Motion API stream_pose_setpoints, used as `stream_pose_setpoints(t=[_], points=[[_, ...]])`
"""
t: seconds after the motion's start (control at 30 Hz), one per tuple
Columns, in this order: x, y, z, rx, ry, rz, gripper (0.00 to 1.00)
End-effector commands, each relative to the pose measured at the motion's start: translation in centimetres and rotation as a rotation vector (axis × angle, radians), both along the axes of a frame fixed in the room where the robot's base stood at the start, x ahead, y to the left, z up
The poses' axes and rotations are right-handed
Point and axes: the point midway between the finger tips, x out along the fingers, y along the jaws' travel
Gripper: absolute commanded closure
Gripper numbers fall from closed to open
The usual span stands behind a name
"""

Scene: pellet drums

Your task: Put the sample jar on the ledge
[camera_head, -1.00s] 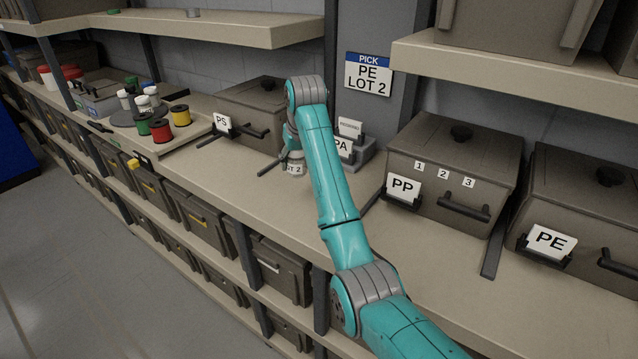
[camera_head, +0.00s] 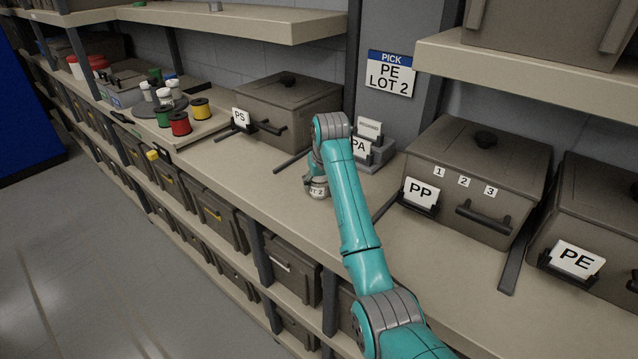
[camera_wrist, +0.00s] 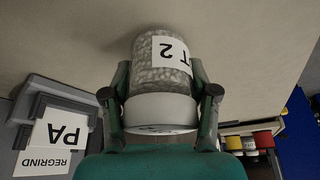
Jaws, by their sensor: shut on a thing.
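The sample jar (camera_wrist: 162,66) is clear, full of pale pellets, with a white lid and a white label reading "T 2". My gripper (camera_wrist: 162,98) is shut on the jar, one finger on each side near the lid. In the head view the jar (camera_head: 317,190) shows at the end of my teal arm, close over the front part of the ledge (camera_head: 265,207). I cannot tell whether its base touches the ledge. My gripper there (camera_head: 313,180) is mostly hidden behind my arm.
A PS drum (camera_head: 290,105) stands behind left, a PP drum (camera_head: 470,180) and PE drum (camera_head: 590,225) to the right. A grey PA holder (camera_head: 378,155) is close behind the arm. Spools and bottles sit on a tray (camera_head: 215,122) at left. The ledge left of the jar is clear.

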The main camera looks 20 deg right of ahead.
Motion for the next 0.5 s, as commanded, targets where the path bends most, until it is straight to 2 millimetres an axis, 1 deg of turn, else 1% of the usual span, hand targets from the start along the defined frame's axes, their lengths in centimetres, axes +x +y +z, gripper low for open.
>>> stream_pose_setpoints(t=[0.03, 0.3, 0.33, 0.37, 0.4, 0.43, 0.5], points=[[0.00, 0.00, -0.25, 0.000, 0.000, 0.000, 0.80], [0.02, -0.01, -0.33, 0.000, -0.001, 0.000, 0.80], [0.01, -0.01, -0.32, 0.000, -0.001, 0.000, 0.34], [0.01, -0.01, -0.32, 0.000, -0.001, 0.000, 0.26], [0.01, -0.01, -0.31, 0.000, -0.001, 0.000, 0.16], [0.01, -0.01, -0.31, 0.000, -0.001, 0.000, 0.14], [0.01, 0.00, -0.30, 0.000, -0.001, 0.000, 0.14]])
